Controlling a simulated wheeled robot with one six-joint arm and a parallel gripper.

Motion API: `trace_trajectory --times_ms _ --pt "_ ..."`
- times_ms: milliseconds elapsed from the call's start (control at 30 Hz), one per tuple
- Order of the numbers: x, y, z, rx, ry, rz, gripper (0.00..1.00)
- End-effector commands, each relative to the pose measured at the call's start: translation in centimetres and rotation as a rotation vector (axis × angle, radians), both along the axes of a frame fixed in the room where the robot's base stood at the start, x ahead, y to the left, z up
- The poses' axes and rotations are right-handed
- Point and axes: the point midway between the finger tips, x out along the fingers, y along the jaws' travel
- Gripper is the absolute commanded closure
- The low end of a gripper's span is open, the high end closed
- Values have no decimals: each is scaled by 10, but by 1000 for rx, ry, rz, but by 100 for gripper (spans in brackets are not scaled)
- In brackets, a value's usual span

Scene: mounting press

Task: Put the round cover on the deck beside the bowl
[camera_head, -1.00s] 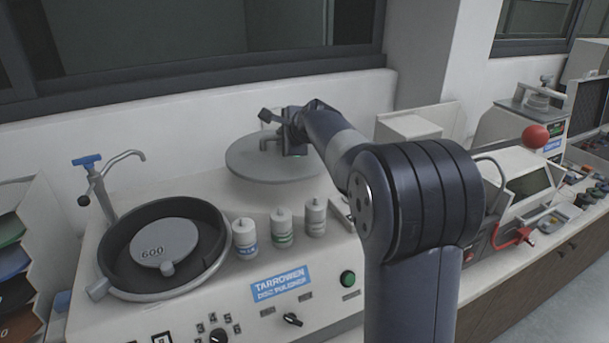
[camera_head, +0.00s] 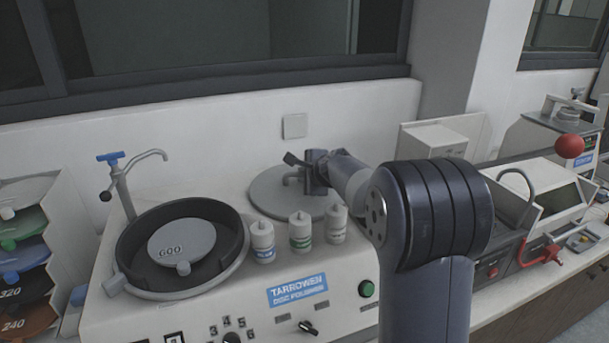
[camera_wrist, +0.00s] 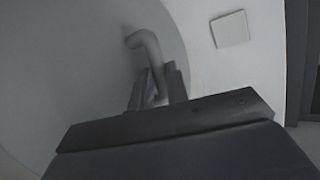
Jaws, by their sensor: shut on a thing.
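The round cover (camera_head: 266,198) is a flat grey disc with a bent handle on top. It is at the back of the polisher deck (camera_head: 245,298), right of the bowl and behind the bottles, and looks about level. I cannot tell whether it touches the deck. My gripper (camera_head: 300,176) is shut on the cover's handle. In the wrist view the handle (camera_wrist: 147,48) rises between the jaws (camera_wrist: 151,90), with the cover's grey face (camera_wrist: 80,60) behind. The bowl (camera_head: 128,255) is dark inside with a grey rim, uncovered, and holds a disc marked 600 (camera_head: 180,240).
Three white bottles (camera_head: 300,232) stand in front of the cover. A tap with a blue handle (camera_head: 123,157) rises behind the bowl. The wall with a square plate (camera_head: 294,126) is close behind. Sorting shelves (camera_head: 30,250) stand left, a machine with a red ball (camera_head: 569,146) right.

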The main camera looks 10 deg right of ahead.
Motion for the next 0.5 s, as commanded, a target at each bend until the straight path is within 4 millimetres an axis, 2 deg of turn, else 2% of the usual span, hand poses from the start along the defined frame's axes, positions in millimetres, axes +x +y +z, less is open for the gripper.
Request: trace_trajectory --times_ms 33,67,300,500 --pt "0 0 -3 0 -2 0 100" --pt "0 0 -3 0 0 0 84" --pt "0 0 -2 0 0 0 64" --pt "0 0 -2 0 0 0 63"
